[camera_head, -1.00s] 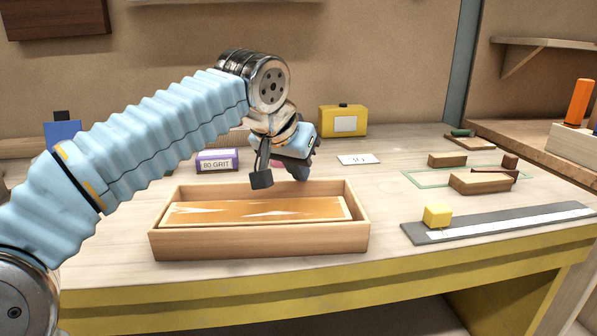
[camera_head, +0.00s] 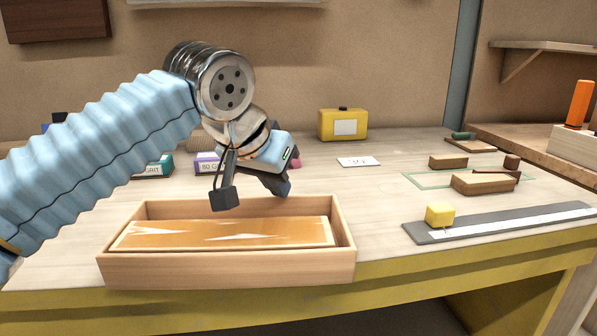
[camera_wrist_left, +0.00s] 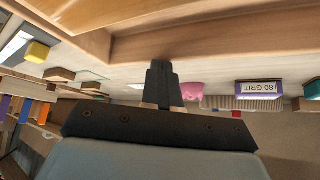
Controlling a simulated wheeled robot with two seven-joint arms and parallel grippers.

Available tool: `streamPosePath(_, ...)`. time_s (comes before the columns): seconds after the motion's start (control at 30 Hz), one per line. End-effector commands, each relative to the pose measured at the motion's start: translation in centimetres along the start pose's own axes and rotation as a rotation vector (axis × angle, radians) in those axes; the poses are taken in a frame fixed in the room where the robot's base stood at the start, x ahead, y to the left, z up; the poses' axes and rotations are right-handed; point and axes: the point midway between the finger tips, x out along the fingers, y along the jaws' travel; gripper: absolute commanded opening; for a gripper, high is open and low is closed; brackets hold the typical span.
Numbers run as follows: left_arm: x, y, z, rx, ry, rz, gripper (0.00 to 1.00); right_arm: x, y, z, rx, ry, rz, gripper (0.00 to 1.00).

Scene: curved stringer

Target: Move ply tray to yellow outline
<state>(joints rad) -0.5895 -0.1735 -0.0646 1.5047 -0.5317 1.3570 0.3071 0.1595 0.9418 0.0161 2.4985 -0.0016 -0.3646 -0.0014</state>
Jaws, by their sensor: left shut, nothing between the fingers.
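The ply tray (camera_head: 230,269) is a shallow open wooden box at the bench's front left. An orange-brown board with pale streaks (camera_head: 225,233) lies inside. The tray's front wall reaches the bench's front edge and seems to overhang it slightly. My left gripper (camera_head: 284,187) is shut and empty, pointing down by the tray's far wall; I cannot tell whether it touches. The left wrist view, upside down, shows its dark fingers (camera_wrist_left: 161,75) close to the tray's rim (camera_wrist_left: 95,42). No yellow outline can be made out. My right gripper is not seen.
A green outline (camera_head: 425,187) with wooden blocks (camera_head: 483,184) lies at right. A grey ruler strip (camera_head: 500,224) with a yellow cube (camera_head: 440,214) lies in front of it. Grit boxes (camera_head: 207,163) and a yellow case (camera_head: 342,124) stand behind. Bench between tray and ruler is clear.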

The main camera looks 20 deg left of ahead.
Motion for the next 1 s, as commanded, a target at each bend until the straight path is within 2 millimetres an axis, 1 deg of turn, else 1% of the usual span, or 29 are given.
streamPosePath(0.03,0.9,0.0,0.9,0.000,-0.038,-0.006,0.00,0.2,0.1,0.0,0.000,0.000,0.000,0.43)
streamPosePath(0.1,0.8,0.0,0.8,0.000,-0.038,-0.006,0.00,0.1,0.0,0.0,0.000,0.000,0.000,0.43)
streamPosePath(0.3,-0.6,0.0,-0.2,0.000,-0.037,-0.006,0.00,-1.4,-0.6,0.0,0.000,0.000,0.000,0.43)
streamPosePath(0.47,-0.5,0.0,-0.1,0.001,-0.030,-0.005,0.00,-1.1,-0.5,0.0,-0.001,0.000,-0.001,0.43)
streamPosePath(0.57,-0.6,0.0,-0.2,0.002,-0.027,-0.005,0.00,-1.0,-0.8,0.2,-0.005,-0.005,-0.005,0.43)
streamPosePath(0.63,-0.4,0.0,-1.0,-0.001,-0.028,-0.005,0.00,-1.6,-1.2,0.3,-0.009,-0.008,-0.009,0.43)
streamPosePath(0.67,-0.3,0.0,-1.1,-0.001,-0.026,-0.003,0.00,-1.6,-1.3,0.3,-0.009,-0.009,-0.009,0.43)
streamPosePath(0.7,-0.8,0.0,-0.1,0.001,-0.021,0.000,0.00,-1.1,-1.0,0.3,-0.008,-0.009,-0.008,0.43)
streamPosePath(0.77,-1.6,0.0,1.1,0.001,-0.019,-0.001,0.00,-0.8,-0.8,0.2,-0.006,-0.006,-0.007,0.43)
streamPosePath(1.0,-5.8,-0.1,6.5,0.001,-0.017,-0.002,0.00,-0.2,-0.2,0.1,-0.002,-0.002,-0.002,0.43)
